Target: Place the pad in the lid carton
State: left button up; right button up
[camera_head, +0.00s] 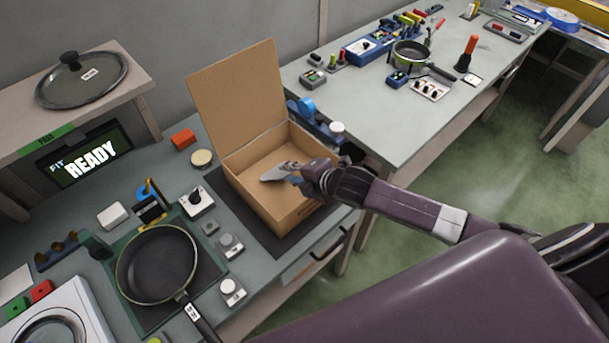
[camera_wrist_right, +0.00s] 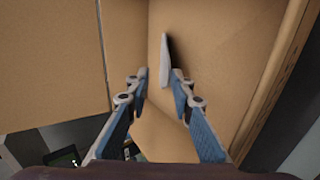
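The open cardboard carton (camera_head: 290,207) stands on the left bench with its flap lid (camera_head: 238,95) raised at the back. My right gripper (camera_head: 287,175) reaches into the carton from the right. A thin light-grey pad (camera_head: 273,173) shows just beyond its fingertips, inside the carton. In the right wrist view the pad (camera_wrist_right: 165,60) appears nearly edge-on between and ahead of the fingers (camera_wrist_right: 162,85), with a gap on each side and a dark shadow beside it. The fingers are apart. I cannot tell whether the pad touches the carton floor. My left gripper is not in view.
A black pan (camera_head: 157,263) sits on a green mat left of the carton. A glass lid (camera_head: 82,80) lies on the raised shelf above a READY display (camera_head: 85,158). Small controls stand between pan and carton. Another bench (camera_head: 400,130) with a small pan stands behind on the right.

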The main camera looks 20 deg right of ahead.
jog(key=b+v, duration=0.1)
jog(key=v, duration=0.9)
jog(key=shift+r, duration=0.1)
